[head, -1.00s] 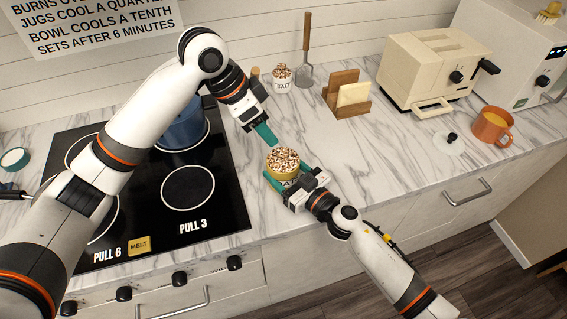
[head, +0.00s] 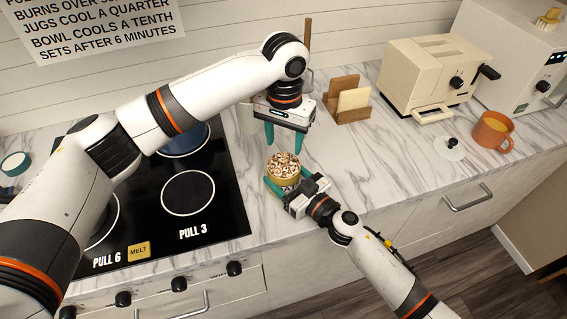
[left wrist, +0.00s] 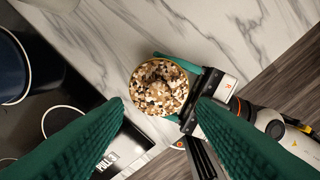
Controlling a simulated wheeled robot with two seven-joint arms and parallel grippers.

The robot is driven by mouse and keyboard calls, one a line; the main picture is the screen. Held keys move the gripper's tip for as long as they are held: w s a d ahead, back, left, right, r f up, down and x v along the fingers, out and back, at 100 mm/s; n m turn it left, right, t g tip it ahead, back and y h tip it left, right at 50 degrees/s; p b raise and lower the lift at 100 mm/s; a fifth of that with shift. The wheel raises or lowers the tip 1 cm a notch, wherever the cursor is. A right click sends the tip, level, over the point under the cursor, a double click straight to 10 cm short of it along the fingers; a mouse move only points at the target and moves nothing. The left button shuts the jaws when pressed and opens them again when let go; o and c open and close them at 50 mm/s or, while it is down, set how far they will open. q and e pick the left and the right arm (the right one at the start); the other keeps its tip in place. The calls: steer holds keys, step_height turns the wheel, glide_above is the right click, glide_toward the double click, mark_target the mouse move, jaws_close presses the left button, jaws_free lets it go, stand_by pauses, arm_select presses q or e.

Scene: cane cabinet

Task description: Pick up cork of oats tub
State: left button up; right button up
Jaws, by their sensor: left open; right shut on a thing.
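The oats tub (head: 284,180) is a small round tub with a yellowish rim and a brown-and-white speckled top, seen from above. Its speckled cork top (head: 283,165) is on it and fills the round rim in the left wrist view (left wrist: 160,87). My right gripper (head: 286,186) is shut on the tub's sides from the front right. My left gripper (head: 284,149) is open and empty, its teal fingers pointing down just behind and above the tub. In the left wrist view the cork shows between and beyond the two fingertips, apart from them. The tub's lower body is mostly hidden.
The black hob (head: 150,215) with a blue pot (head: 186,140) lies to the left. A wooden rack (head: 346,104), a cream toaster (head: 425,75), a clear lid (head: 449,148) and an orange mug (head: 492,131) stand to the right. The marble counter right of the tub is clear.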

mark_target(284, 156)
arm_select(q)
steer(key=shift+a+f, duration=0.1)
steer(key=shift+f, duration=2.65)
steer(key=c, duration=1.1)
